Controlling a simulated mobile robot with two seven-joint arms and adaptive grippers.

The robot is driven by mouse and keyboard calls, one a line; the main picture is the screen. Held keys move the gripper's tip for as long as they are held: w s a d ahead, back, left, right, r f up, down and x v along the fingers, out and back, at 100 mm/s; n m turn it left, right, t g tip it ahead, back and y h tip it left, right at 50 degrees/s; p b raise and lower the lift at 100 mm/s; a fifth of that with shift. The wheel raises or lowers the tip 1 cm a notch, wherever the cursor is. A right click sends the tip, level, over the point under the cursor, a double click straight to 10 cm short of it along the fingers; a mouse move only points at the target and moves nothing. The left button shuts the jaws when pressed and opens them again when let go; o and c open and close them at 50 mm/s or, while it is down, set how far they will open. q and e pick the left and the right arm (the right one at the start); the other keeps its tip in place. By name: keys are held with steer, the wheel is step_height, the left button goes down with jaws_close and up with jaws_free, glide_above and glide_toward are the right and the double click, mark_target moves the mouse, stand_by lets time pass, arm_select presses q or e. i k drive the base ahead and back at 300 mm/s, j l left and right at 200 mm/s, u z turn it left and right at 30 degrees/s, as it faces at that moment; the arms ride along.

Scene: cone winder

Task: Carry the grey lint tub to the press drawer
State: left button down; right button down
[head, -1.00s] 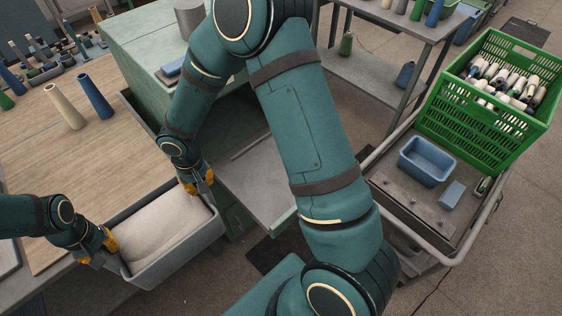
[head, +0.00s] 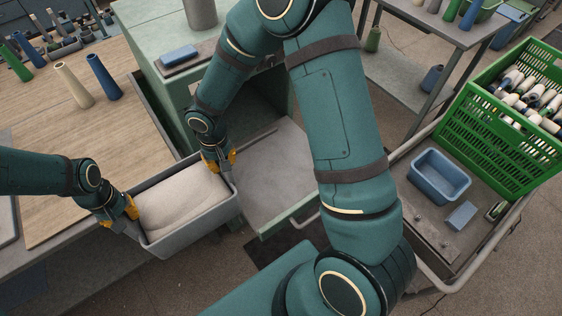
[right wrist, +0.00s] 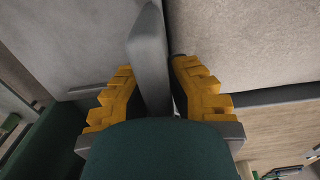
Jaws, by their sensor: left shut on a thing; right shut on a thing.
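The grey lint tub (head: 196,228), full of pale lint (head: 182,203), is held between my two grippers beside the wooden table's edge. My left gripper (head: 127,218) is shut on its left end wall. My right gripper (head: 221,162) is shut on its right end wall. In the right wrist view the yellow fingers of my right gripper (right wrist: 158,90) pinch the tub's wall (right wrist: 149,60). The press drawer (head: 272,178) is pulled out from the green press (head: 167,93), just right of the tub. My right arm hides part of the drawer.
Pale and blue cones (head: 104,78) stand on the wooden table (head: 80,150) at left. A trolley at right carries a blue bin (head: 440,176) and a green crate (head: 500,140) of bobbins. The visible drawer floor is empty.

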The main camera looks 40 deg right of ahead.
mark_target(275, 166)
steer(key=l, duration=1.55)
